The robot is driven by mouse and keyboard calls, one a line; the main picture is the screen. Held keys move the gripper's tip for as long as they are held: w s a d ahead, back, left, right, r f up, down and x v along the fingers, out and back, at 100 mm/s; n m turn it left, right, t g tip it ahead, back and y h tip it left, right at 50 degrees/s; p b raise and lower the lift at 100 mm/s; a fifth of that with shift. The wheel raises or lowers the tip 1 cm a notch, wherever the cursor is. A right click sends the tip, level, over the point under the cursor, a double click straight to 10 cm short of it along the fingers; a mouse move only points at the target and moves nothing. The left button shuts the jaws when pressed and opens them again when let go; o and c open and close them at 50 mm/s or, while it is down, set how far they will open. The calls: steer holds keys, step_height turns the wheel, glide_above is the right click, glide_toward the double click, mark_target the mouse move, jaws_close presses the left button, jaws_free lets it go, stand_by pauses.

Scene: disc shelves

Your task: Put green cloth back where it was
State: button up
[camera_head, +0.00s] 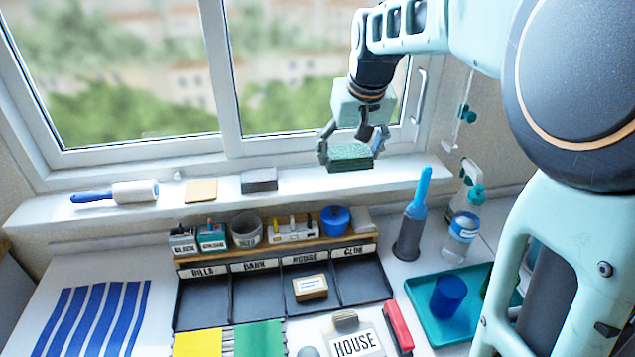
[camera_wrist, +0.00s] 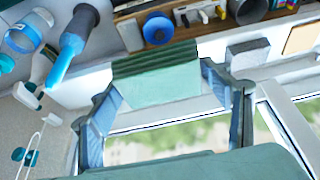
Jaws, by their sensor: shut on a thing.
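The green cloth (camera_head: 350,158) is a folded, block-like piece with a ridged edge. My gripper (camera_head: 350,146) is shut on it and holds it in front of the window, above the right part of the white sill (camera_head: 412,177). In the head view the cloth appears apart from the sill, but the exact gap is hard to tell. In the wrist view the cloth (camera_wrist: 158,82) lies between the two fingers of my gripper (camera_wrist: 160,95), its ridged side toward the shelf.
The sill right of the grey block is clear. Below stand a blue-topped bottle brush (camera_head: 413,215), a water bottle (camera_head: 461,237) and a teal tray (camera_head: 425,317).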

steer(key=p, duration=0.1)
glide_toward(318, 177)
steer(key=shift+w+f+p, duration=0.4)
steer(key=shift+w+f, duration=0.3)
steer(key=shift+w, duration=0.05)
steer(key=shift+w+a+f, duration=0.25)
steer(key=shift+w+f, duration=0.15)
steer(key=shift+f, duration=1.65)
steer(key=shift+f, duration=0.1)
steer(key=shift+f, duration=0.15)
steer(key=o, duration=1.1)
